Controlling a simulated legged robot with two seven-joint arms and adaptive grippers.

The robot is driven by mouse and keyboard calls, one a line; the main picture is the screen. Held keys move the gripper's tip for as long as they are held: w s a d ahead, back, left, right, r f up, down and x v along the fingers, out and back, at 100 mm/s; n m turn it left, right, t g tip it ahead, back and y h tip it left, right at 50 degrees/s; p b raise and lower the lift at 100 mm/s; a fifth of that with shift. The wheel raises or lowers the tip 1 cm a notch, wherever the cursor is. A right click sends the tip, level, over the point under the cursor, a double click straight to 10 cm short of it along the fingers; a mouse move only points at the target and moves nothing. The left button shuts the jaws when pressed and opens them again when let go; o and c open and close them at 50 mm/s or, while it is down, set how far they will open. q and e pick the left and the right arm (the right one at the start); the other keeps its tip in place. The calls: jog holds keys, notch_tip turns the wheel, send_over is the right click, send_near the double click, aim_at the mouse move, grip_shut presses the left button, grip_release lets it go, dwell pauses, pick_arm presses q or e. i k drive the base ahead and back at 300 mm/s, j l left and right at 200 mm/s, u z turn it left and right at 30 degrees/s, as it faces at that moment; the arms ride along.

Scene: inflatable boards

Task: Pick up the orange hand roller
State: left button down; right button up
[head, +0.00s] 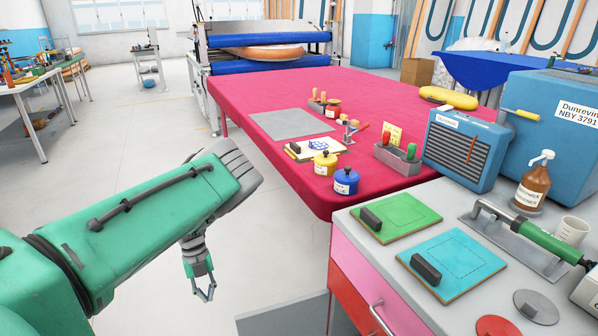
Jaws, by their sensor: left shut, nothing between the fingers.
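A small hand roller (350,130) with an orange-red handle stands on the red-covered table, behind the yellow and blue pots. It is small in the head view, and I cannot make out its roller end clearly. My left gripper (205,291) hangs below my green forearm, over the floor left of the table. It is shut and empty, pointing down, well apart from the roller. My right gripper does not show.
The red table (290,95) holds a grey sheet (290,124), a yellow pot (325,163), a blue pot (346,181) and a block with red and green handles (397,158). A white-topped cabinet (375,246) stands nearer, carrying green and blue boards.

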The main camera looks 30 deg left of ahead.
aim_at(315, 99)
jog(key=u, duration=1)
